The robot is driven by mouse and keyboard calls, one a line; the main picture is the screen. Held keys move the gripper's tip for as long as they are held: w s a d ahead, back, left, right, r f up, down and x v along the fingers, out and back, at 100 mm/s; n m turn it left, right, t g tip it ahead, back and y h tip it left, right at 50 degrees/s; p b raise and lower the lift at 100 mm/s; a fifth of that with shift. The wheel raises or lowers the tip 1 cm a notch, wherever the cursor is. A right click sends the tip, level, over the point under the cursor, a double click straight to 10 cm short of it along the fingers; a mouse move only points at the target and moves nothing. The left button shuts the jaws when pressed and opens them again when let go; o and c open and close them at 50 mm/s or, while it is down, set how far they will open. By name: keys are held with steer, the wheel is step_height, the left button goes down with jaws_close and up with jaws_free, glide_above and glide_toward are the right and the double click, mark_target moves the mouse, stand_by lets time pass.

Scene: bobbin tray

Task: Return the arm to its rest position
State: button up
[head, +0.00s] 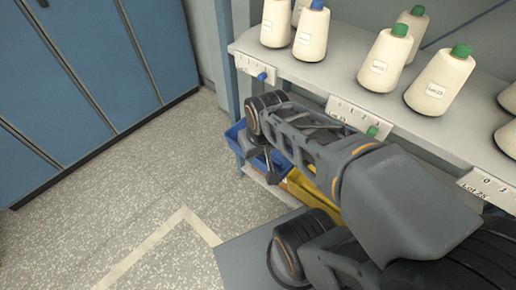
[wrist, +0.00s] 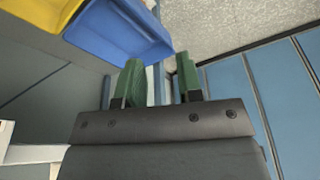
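My arm reaches from the lower right of the head view toward the shelf front, then bends down at its far end. My gripper (wrist: 161,78) shows in the wrist view with its two green finger pads apart and nothing between them. In the head view, the end of the arm hangs beside the shelf unit, near a blue bin (head: 233,139); the fingertips are hard to make out there. The blue bin also shows in the wrist view (wrist: 115,32), beyond the fingers to the upper left.
Several cream bobbins, such as one with a green top (head: 439,82), stand on the upper shelf (head: 335,75) close above my arm. A yellow bin (head: 312,192) sits below the arm. Blue cabinets (head: 85,70) stand at the left. The speckled floor (head: 150,175) between is clear.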

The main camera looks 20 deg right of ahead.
steer(key=shift+r, duration=0.1)
step_height(320, 180, up, 18)
steer(key=p, duration=1.7)
steer(key=shift+a+r+t, duration=0.15)
steer(key=shift+a+t, duration=0.15)
steer(key=shift+a, duration=0.1)
steer(key=shift+s, duration=0.15)
